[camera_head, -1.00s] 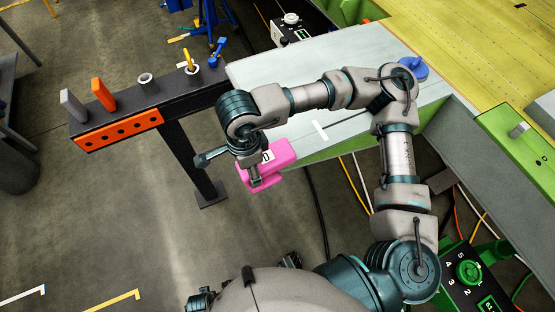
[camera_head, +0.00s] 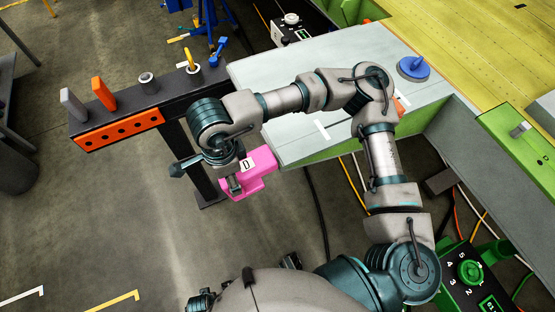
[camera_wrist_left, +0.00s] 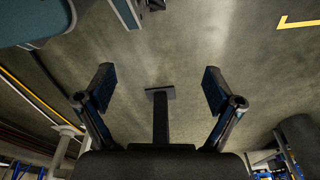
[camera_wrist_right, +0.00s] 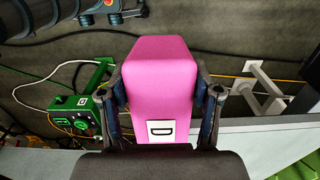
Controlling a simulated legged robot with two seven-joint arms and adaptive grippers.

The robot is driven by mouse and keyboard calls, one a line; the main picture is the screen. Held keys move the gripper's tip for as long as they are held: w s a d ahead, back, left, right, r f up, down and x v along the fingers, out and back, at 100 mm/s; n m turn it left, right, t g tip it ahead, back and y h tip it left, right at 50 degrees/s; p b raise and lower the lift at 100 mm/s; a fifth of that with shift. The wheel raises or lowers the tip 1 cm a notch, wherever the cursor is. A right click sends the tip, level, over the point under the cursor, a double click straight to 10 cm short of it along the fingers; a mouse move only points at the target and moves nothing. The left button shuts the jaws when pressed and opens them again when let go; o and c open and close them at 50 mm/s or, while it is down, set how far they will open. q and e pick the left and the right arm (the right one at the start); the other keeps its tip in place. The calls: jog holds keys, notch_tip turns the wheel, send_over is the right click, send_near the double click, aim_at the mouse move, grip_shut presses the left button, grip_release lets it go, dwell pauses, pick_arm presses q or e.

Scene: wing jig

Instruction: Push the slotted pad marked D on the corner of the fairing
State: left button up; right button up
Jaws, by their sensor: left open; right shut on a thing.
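The pink pad marked D (camera_head: 262,182) is held by my right gripper (camera_head: 235,184), just left of the near corner of the pale fairing panel (camera_head: 345,118). Whether pad and corner touch I cannot tell. In the right wrist view the pad (camera_wrist_right: 160,85) sits between both fingers, its white D label facing the camera. Its slot is not clearly visible. My left gripper (camera_wrist_left: 158,92) is open and empty over the floor in the left wrist view.
A dark rack (camera_head: 150,98) with several upright tools stands left of the panel. A blue suction-cup-like knob (camera_head: 413,67) sits on the panel's far right. A green control box (camera_head: 475,280) is at lower right. Floor at lower left is mostly clear.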

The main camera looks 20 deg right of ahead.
aim_at(247, 165)
pick_arm(q)
jog(key=shift+a, duration=0.15)
pick_arm(e)
jog(key=shift+a, duration=0.2)
jog(key=shift+d, duration=0.15)
jog(key=shift+d, duration=0.15)
jog(key=shift+d+b, duration=0.25)
jog(key=shift+b, duration=0.05)
jog(key=d+y+b, duration=0.1)
jog(key=d, duration=0.1)
jog(key=shift+w+d+r, duration=0.1)
jog(key=shift+d, duration=0.25)
jog(key=shift+d+r+y+b, duration=0.1)
jog(key=shift+d+y+b, duration=0.25)
jog(key=shift+d, duration=0.25)
pick_arm(q)
notch_tip(247, 165, up, 8)
jog(key=w, duration=0.2)
jog(key=shift+w+d, duration=0.3)
jog(key=shift+w, duration=0.1)
jog(key=shift+a, duration=0.1)
pick_arm(e)
jog(key=shift+a, duration=0.2)
